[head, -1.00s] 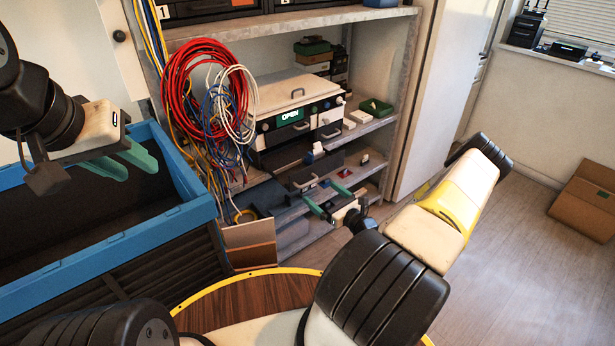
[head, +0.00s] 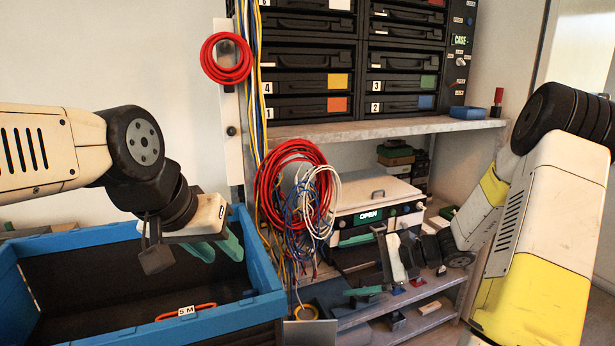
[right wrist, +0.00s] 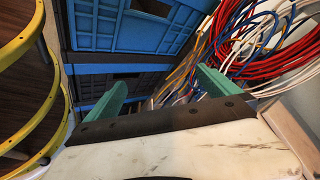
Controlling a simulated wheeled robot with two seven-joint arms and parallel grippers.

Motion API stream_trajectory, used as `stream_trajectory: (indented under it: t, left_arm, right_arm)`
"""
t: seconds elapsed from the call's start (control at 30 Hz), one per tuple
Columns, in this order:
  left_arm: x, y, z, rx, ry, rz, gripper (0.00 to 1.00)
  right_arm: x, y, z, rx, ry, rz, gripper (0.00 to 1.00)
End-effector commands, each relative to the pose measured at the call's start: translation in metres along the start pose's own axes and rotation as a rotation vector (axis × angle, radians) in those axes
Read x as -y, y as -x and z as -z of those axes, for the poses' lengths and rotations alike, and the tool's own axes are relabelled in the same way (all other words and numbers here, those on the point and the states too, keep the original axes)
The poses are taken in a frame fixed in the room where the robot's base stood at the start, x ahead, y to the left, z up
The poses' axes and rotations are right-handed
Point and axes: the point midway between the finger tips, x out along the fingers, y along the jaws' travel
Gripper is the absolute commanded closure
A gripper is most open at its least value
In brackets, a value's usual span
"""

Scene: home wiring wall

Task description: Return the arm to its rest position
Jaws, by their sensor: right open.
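My left gripper (head: 217,248) has pale green fingers, apart with nothing between them. It hangs above the blue crate (head: 262,262). My right arm (head: 545,200) comes in from the right and bends back toward the shelf. Its gripper (head: 385,264) is in front of the lower shelves, below the device with the OPEN display (head: 370,216). In the right wrist view the right gripper (right wrist: 160,92) has its green fingers wide apart and nothing between them. Beyond them are blue crates (right wrist: 135,28) and hanging cables.
Red, white and blue cable coils (head: 290,190) hang at the shelf's left upright. Numbered black drawers (head: 310,82) stand above. An orange loop (head: 186,312) lies in the crate by a 5M label.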

Motion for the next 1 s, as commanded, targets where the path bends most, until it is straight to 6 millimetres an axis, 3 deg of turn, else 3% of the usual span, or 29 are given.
stream_trajectory:
  t: [0.03, 0.2, 0.5, 0.8, 1.0]
  left_arm:
    - [0.000, 0.000, 0.000, 0.000, 0.000, 0.000, 0.64]
    - [0.000, 0.000, 0.000, 0.000, 0.000, 0.000, 0.64]
    - [0.000, 0.000, 0.000, 0.000, 0.000, 0.000, 0.64]
    - [0.000, 0.000, 0.000, 0.000, 0.000, 0.000, 0.64]
    - [0.000, 0.000, 0.000, 0.000, 0.000, 0.000, 0.64]
  right_arm:
    - [0.000, 0.001, -0.021, -0.019, 0.075, -0.067, 0.00]
    - [-0.011, 0.013, -0.075, -0.094, 0.305, -0.279, 0.00]
    - [-0.030, 0.054, -0.149, -0.278, 0.721, -0.565, 0.00]
    - [-0.040, 0.108, -0.202, -0.514, 1.126, -0.717, 0.00]
    - [-0.042, 0.134, -0.220, -0.633, 1.300, -0.742, 0.00]
